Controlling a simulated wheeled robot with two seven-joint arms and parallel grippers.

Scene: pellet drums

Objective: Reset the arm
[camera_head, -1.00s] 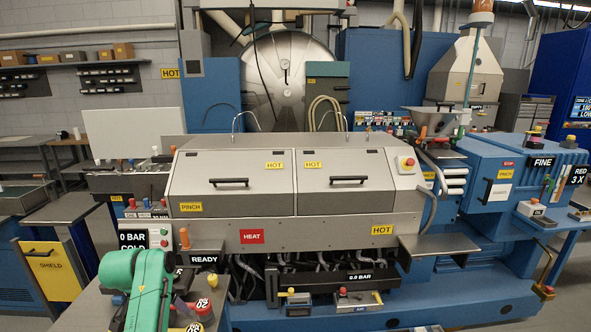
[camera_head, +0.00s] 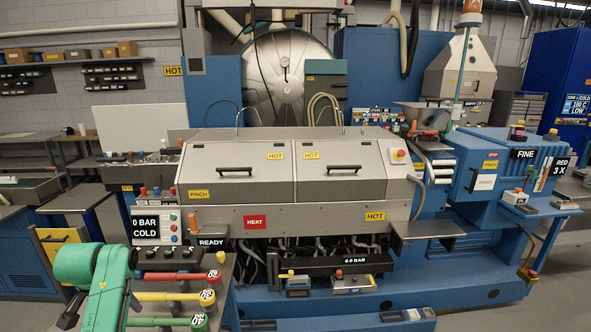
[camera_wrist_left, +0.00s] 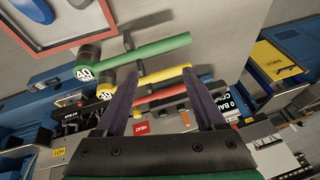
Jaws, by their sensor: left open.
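My left arm (camera_head: 97,280), with green covers, reaches in at the lower left of the head view. Its gripper jaws do not show clearly there. In the left wrist view my left gripper (camera_wrist_left: 165,103) has its two dark fingers spread with nothing held between them. Beyond the fingers are tools with a green handle (camera_wrist_left: 150,53), a yellow handle (camera_wrist_left: 165,76) and a red handle (camera_wrist_left: 163,97). The same red (camera_head: 180,276), yellow (camera_head: 165,296) and green (camera_head: 152,321) handles lie beside my arm in the head view. My right gripper is not in view.
A control box (camera_head: 158,227) reading "0 BAR COLD" stands just behind the tools. The large machine's closed lids (camera_head: 236,160) with "HOT" and "PINCH" labels fill the middle. A yellow-fronted cabinet (camera_head: 60,250) is at the left. Open floor (camera_head: 480,312) shows at the lower right.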

